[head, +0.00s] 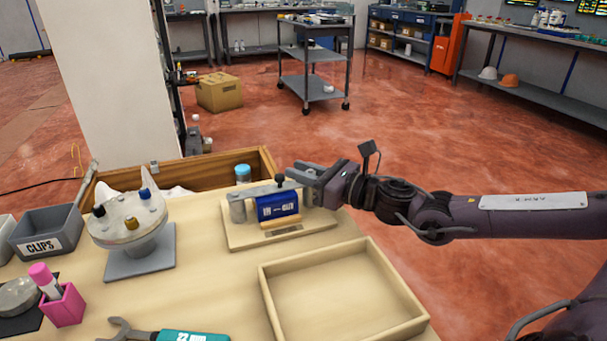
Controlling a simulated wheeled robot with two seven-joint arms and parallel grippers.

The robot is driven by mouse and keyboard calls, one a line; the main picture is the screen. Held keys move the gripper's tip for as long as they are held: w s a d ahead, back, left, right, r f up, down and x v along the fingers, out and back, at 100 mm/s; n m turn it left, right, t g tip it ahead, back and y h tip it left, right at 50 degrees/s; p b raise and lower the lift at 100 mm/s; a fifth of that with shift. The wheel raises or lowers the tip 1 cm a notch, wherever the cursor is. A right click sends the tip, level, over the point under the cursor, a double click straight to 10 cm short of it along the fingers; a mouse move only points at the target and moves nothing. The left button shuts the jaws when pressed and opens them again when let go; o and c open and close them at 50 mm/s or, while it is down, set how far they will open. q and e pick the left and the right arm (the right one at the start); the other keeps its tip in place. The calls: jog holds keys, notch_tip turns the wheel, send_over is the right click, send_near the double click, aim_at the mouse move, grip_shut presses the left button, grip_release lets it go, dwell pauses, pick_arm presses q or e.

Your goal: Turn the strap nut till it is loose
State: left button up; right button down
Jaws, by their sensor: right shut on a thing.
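A blue block (277,207) with white marking sits in a wooden fixture (283,238) on the table. A grey metal strap (254,191) runs across its top between grey posts. A small black knob (280,179) stands up at the strap. My right gripper (299,173) comes in from the right and is shut at the strap's right end, beside the black knob. The strap nut appears to be between its fingers, which hide it; I cannot see how far it is turned. My left gripper is not in view.
An empty wooden tray (268,306) is in front. A round stand with coloured pegs (128,219), a grey clips bin (45,231) and a pink holder (63,304) are left. A wrench with a teal handle (188,336) lies at the front edge. An open wooden box (192,166) is behind.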

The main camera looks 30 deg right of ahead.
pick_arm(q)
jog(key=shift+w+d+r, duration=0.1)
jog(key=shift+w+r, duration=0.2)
pick_arm(e)
jog(key=c, duration=1.3)
grip_release()
jog(key=shift+s+d, duration=0.15)
jog(key=shift+s, duration=0.1)
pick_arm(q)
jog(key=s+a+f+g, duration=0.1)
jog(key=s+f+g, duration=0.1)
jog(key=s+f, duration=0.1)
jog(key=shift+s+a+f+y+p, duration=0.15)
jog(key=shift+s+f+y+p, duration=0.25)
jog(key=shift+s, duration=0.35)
pick_arm(e)
jog(key=v, duration=0.7)
jog(key=shift+s+d, duration=0.1)
jog(key=shift+r, duration=0.1)
